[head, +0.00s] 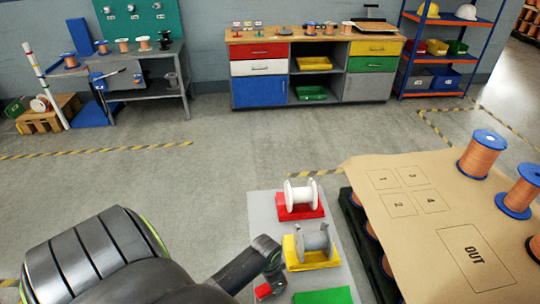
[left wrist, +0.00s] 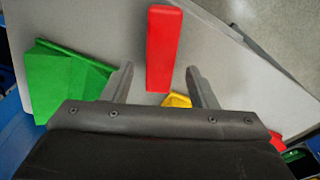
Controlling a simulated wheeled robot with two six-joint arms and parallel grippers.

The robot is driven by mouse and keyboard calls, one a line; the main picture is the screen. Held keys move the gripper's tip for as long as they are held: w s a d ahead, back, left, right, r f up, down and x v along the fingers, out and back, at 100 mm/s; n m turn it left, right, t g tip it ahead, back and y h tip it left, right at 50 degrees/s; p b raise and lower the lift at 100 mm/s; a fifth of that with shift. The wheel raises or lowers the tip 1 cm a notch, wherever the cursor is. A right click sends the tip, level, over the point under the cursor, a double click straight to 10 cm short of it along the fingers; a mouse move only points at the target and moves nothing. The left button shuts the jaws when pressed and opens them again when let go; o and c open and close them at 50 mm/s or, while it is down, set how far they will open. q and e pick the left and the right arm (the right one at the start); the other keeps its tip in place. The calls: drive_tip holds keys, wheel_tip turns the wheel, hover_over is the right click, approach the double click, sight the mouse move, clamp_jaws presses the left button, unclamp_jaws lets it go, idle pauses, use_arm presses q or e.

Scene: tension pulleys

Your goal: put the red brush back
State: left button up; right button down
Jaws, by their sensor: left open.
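The red brush (left wrist: 164,45) shows in the left wrist view as a long red block on the grey surface. It lies between and beyond the two fingertips of my left gripper (left wrist: 160,70), with a gap on each side. The gripper is open and not closed on it. In the head view my left gripper (head: 271,278) is low at the grey stand, and a small red part of the brush (head: 263,291) shows beside it. The rest of the brush is hidden there. My right gripper is not in view.
On the grey stand (head: 262,212) are a red holder (head: 300,212) with a white spool, a yellow holder (head: 311,261) with a grey spool, and a green block (head: 323,296). A brown table (head: 400,235) with copper spools stands at right. Open floor lies behind.

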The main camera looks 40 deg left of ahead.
use_arm(q)
wheel_tip(320, 180, up, 8)
drive_tip(key=shift+s+a+r, duration=0.15)
drive_tip(key=shift+s+r, duration=0.1)
drive_tip(key=shift+s, duration=0.15)
idle(0.4)
drive_tip(key=s+d+r+n+t+y, duration=0.15)
drive_tip(key=s+r+n, duration=0.25)
drive_tip(key=s+r, duration=0.8)
wheel_tip(320, 180, down, 27)
drive_tip(key=s+a, duration=0.2)
drive_tip(key=s+d+f+g, duration=0.1)
drive_tip(key=s+f, duration=1.3)
drive_tip(key=f, duration=0.1)
drive_tip(key=shift+s+d, duration=0.2)
drive_tip(key=shift+d, duration=0.1)
